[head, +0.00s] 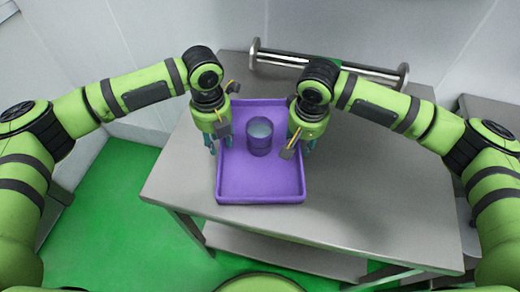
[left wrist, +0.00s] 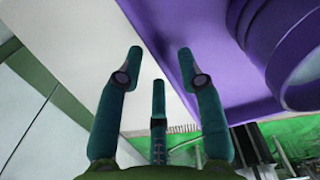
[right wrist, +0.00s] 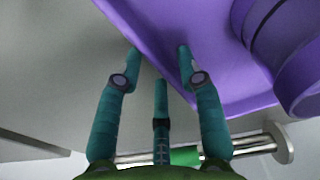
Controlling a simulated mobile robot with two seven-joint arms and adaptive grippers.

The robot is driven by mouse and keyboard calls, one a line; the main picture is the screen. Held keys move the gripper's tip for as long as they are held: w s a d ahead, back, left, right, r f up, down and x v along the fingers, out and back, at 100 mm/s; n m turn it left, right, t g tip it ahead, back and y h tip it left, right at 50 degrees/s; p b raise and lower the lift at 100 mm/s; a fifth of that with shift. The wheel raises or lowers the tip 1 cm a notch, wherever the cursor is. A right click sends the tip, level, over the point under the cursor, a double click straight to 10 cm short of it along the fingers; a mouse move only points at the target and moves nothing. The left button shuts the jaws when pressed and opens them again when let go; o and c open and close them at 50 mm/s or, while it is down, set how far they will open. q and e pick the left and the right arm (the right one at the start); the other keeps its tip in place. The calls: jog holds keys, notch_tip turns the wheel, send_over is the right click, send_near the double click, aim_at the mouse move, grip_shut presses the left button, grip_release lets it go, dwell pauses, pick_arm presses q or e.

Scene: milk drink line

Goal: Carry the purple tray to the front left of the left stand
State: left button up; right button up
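The purple tray (head: 260,189) lies flat on a grey metal table (head: 375,190). A purple cylindrical cup (head: 259,138) stands inside it. My left gripper (head: 218,145) is at the tray's left long side, fingers pointing down. In the left wrist view its fingers (left wrist: 163,65) are spread, with the tray wall (left wrist: 165,35) by the right finger. My right gripper (head: 303,146) is at the tray's right long side. In the right wrist view its fingers (right wrist: 158,65) are spread around the rim area (right wrist: 150,40). Contact with the rim cannot be told.
A metal roller bar (head: 330,68) runs along the table's back edge. Another grey surface (head: 490,108) stands at the right. Green floor (head: 110,220) is open to the left of the table. Pale walls (head: 160,30) close off the back.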

jog(key=shift+a+r, duration=0.1)
pick_arm(q)
notch_tip(320, 180, up, 12)
pick_arm(e)
notch_tip(320, 180, up, 12)
jog(key=s, duration=0.1)
jog(key=shift+s, duration=0.25)
dwell(0.5)
dwell(0.4)
